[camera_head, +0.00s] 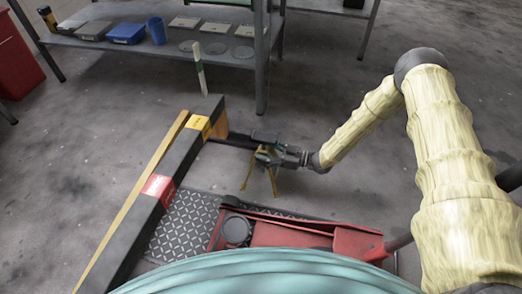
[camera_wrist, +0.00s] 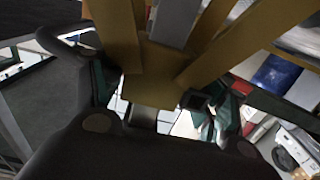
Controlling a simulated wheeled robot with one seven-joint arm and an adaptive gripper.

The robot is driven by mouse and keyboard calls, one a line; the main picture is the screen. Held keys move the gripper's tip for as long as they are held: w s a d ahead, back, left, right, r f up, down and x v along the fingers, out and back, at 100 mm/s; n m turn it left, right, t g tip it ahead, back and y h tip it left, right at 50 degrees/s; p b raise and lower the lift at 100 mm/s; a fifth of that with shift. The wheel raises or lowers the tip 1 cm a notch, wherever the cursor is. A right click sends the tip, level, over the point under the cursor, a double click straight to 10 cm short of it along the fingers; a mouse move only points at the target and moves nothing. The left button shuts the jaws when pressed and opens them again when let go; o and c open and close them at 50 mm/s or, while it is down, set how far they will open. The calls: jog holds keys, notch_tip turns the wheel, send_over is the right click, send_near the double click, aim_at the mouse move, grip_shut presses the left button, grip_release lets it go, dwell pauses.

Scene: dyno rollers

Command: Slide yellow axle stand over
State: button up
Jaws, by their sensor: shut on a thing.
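The yellow axle stand (camera_head: 261,171) stands on the floor, with its splayed legs showing below my gripper (camera_head: 268,158) in the head view. My gripper reaches in from the right and is shut on the upper part of the stand. In the wrist view, the stand's yellow legs and plate (camera_wrist: 150,88) fill the upper middle, between the two dark fingers of my gripper (camera_wrist: 160,100). The fingers lie at either side of the plate. The stand's top is partly hidden by the gripper in the head view.
A long dark beam (camera_head: 178,165) with yellow and red labels lies left of the stand. A red floor jack (camera_head: 300,232) and a diamond-tread plate (camera_head: 185,222) are nearer. A metal shelf (camera_head: 180,48) stands behind. Clear floor (camera_head: 325,110) lies behind and right of the stand.

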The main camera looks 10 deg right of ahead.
jog(key=shift+s+d+f, duration=0.2)
jog(key=shift+d+f, duration=0.05)
jog(key=shift+f, duration=0.2)
jog(key=o, duration=2.2)
jog(key=shift+w+a+r, duration=0.1)
jog(key=shift+a+r, duration=0.05)
jog(key=shift+a, duration=0.05)
jog(key=shift+d, duration=0.1)
jog(key=v, duration=1.1)
jog(key=shift+d, duration=0.35)
